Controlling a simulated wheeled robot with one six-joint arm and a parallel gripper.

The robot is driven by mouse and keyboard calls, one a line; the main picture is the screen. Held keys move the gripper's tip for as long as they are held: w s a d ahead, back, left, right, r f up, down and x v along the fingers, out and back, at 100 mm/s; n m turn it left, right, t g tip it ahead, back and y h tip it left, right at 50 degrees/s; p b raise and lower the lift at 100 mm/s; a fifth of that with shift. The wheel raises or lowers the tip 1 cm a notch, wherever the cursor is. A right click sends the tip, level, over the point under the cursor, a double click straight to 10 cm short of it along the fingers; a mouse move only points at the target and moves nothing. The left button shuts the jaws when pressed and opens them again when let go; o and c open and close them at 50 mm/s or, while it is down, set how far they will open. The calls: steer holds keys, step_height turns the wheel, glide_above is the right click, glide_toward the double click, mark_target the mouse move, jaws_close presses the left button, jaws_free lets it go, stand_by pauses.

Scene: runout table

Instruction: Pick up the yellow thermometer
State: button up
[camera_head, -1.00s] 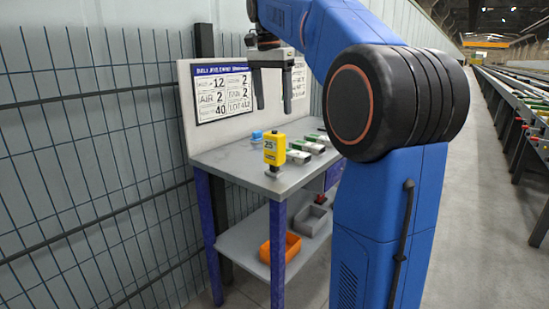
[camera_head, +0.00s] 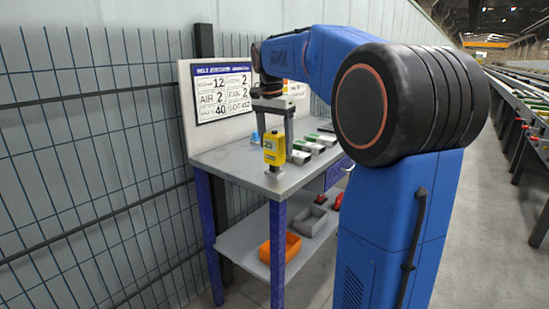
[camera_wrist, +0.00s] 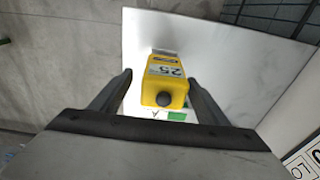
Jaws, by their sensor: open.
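In the wrist view my gripper (camera_wrist: 158,85) is open, with a gap on both sides of the thermometer.
A small blue object (camera_head: 255,138) stands behind the thermometer. Several green-and-white items lie to its right, the nearest one (camera_head: 299,157) close by. A printed board (camera_head: 223,92) rises at the table's back. An orange bin (camera_head: 280,247) and a grey bin (camera_head: 312,220) sit on the lower shelf.

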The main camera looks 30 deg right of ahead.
mark_target(275, 153)
steer(key=shift+w+d+f, duration=0.1)
steer(key=shift+w+f, duration=0.05)
steer(key=shift+f, duration=0.95)
steer(key=shift+w+d+f, duration=0.1)
steer(key=shift+w+f, duration=0.05)
steer(key=shift+f, duration=0.95)
steer(key=c, duration=1.2)
